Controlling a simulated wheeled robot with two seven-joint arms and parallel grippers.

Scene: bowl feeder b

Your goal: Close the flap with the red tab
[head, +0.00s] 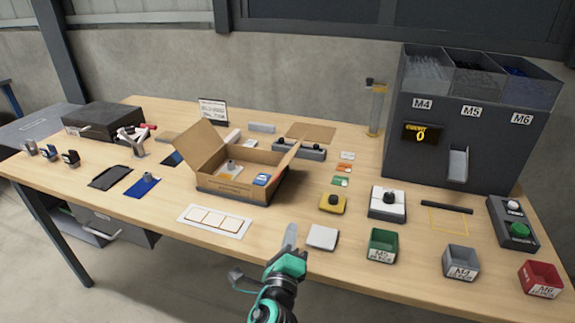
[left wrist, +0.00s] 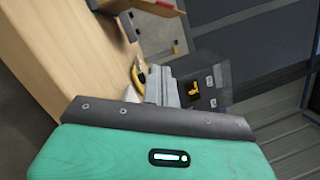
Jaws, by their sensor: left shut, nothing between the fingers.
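An open cardboard box (head: 233,187) stands mid-table in the head view. Its left flap (head: 201,142) stands up and leans outward. Its right flap (head: 287,161) also sticks up and outward. I cannot make out a red tab on either flap. Inside the box are a pale part with a post (head: 231,170) and a blue-and-white item (head: 262,179). My left gripper (head: 291,235) is shut and empty, at the table's front edge, in front and right of the box, apart from it. Its fingers also show in the left wrist view (left wrist: 165,88). My right gripper is in neither view.
A white panel (head: 214,221) lies in front of the box and a white square block (head: 322,238) right of my gripper. Green (head: 383,246), grey (head: 460,263) and red (head: 541,279) bins line the front right. A dark dispenser (head: 465,150) stands back right.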

